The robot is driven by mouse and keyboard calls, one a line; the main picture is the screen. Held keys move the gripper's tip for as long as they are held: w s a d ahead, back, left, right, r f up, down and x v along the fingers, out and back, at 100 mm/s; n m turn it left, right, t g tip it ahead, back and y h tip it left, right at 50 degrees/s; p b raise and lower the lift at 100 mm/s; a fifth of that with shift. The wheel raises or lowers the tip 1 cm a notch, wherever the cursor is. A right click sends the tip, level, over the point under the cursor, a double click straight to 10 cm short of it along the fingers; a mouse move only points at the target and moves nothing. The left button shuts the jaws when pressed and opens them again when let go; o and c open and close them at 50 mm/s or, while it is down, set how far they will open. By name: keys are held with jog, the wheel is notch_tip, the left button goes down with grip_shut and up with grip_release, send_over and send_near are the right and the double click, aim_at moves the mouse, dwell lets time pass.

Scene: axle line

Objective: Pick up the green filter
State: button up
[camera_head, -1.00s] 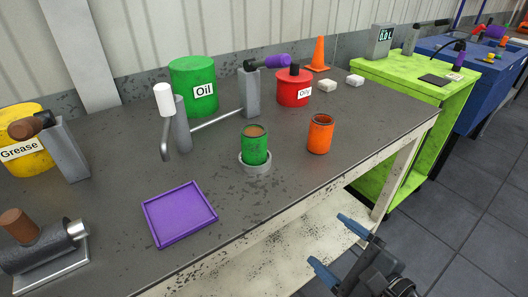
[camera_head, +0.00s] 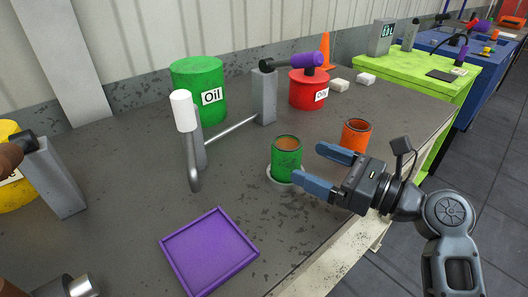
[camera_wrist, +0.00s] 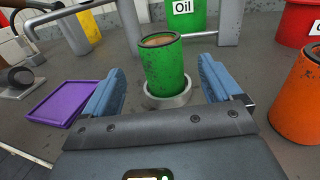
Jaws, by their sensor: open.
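The green filter (camera_head: 286,158) is a small green cylinder with a brownish top. It stands in a grey ring holder (camera_head: 271,173) on the dark workbench. In the wrist view the green filter (camera_wrist: 164,68) stands ahead of and between my jaws, slightly tilted, with its base in the ring (camera_wrist: 168,98). My gripper (camera_head: 318,168) is open, with two blue fingers pointing at the filter from the right. In the wrist view my gripper (camera_wrist: 168,92) holds nothing. I cannot tell whether a finger touches the filter.
An orange canister (camera_head: 356,134) stands close behind my gripper. A purple tray (camera_head: 208,250) lies front left. A grey metal post with a white handle (camera_head: 182,110) stands left of the filter. A green oil drum (camera_head: 196,88) and a red can (camera_head: 309,92) are at the back.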

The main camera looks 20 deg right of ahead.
aim_at(300, 156)
jog(key=x, duration=0.3)
jog(key=shift+w+a+r, duration=0.1)
jog(key=shift+w+r, duration=0.05)
jog(key=shift+x, duration=2.75)
jog(key=shift+c, duration=0.2)
jog(key=c, duration=1.4)
jog(key=shift+c, duration=0.9)
